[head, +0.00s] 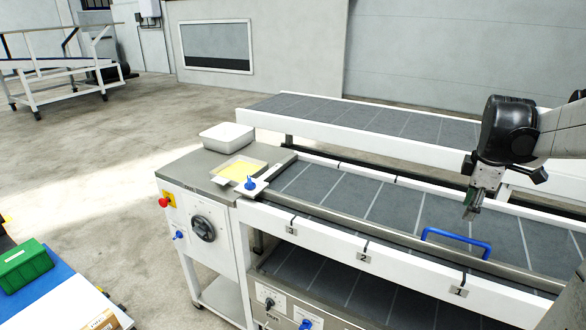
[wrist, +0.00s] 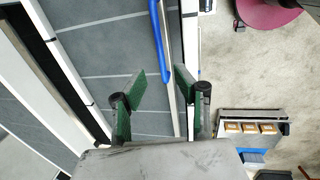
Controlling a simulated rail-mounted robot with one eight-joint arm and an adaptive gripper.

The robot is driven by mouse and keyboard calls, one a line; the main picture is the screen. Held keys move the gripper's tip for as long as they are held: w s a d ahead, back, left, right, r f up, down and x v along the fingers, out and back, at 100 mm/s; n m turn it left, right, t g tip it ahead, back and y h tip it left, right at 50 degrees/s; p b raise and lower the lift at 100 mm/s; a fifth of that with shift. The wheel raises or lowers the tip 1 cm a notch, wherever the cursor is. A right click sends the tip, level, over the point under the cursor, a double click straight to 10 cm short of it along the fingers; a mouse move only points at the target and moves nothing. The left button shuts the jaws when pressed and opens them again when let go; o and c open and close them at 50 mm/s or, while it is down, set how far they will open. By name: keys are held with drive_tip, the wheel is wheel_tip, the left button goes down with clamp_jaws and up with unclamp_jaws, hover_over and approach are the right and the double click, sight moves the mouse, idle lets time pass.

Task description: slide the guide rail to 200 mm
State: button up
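The guide rail (head: 385,231) is a long grey metal bar lying along the near side of the slatted conveyor, with a blue bar handle (head: 456,238) raised from it. In the wrist view the blue handle (wrist: 158,35) and the rail (wrist: 173,80) run down the picture toward the space between the fingers. My gripper (head: 470,213) hangs above and just beyond the handle in the head view. In the wrist view my gripper (wrist: 161,76) has its two green-padded fingers apart, with nothing held. I cannot read a millimetre scale.
Number plates 1 (head: 458,292), 2 (head: 363,257) and 3 (head: 291,231) mark the white front frame. A control cabinet with a black dial (head: 203,228) stands left. A yellow-filled tray (head: 240,170) and white tub (head: 227,136) sit on top. A second conveyor (head: 370,118) lies behind.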

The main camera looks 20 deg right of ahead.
sight(457, 236)
drive_tip(key=f, duration=0.3)
drive_tip(key=w+d+f, duration=0.1)
drive_tip(key=f, duration=0.6)
drive_tip(key=shift+w+d, duration=0.15)
drive_tip(key=shift+d, duration=0.1)
clamp_jaws()
